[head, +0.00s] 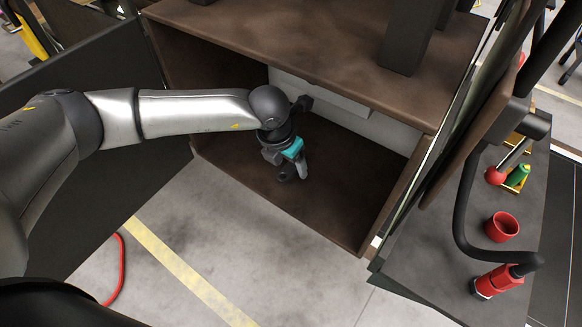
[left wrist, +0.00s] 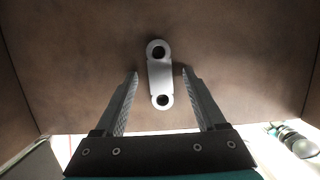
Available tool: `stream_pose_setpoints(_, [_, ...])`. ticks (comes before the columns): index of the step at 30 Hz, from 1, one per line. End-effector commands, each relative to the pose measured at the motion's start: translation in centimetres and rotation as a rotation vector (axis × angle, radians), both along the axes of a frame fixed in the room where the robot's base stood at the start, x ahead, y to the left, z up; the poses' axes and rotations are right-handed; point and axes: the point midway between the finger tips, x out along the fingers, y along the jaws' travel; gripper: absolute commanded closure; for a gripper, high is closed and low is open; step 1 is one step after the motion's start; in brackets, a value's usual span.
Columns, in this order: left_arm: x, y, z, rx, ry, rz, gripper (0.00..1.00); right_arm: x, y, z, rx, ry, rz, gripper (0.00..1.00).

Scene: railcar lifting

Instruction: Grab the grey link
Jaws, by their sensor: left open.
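The grey link (left wrist: 160,73) shows in the left wrist view as a pale bar with a round, dark-holed eye at each end. It lies on the brown cabinet floor (left wrist: 235,60), lengthwise to the view. My left gripper (left wrist: 159,76) is open, with one finger at each side of the link and visible gaps between. In the head view my left gripper (head: 292,174) points down inside the cabinet, low over its floor. I cannot make out the link there; the gripper and wrist seem to hide it. My right gripper is not in view.
The cabinet's brown top (head: 330,48) overhangs my left wrist, and a side wall (head: 395,205) stands to the right. A grey side table (head: 440,255) holds a red cup (head: 501,227) and a red-and-black tool (head: 496,281). A red hose (head: 119,270) lies on the floor.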

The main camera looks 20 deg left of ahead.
Motion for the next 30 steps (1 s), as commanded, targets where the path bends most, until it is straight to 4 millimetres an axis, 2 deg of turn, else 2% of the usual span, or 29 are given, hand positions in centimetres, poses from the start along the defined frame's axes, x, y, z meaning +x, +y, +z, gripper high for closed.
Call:
stream_pose_setpoints(6, [-0.03, 0.02, -0.26, 0.0, 0.0, 0.0, 0.3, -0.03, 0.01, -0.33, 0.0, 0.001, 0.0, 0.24])
stream_pose_setpoints(24, [-0.02, 0.04, -0.22, 0.001, 0.001, 0.0, 0.97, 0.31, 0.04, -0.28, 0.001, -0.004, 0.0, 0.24])
stream_pose_setpoints(25, [-0.02, 0.04, -0.22, 0.001, 0.001, 0.0, 1.0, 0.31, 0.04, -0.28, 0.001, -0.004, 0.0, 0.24])
stream_pose_setpoints(30, [-0.02, 0.04, -0.22, 0.001, 0.001, 0.0, 1.0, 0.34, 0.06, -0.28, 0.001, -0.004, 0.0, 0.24])
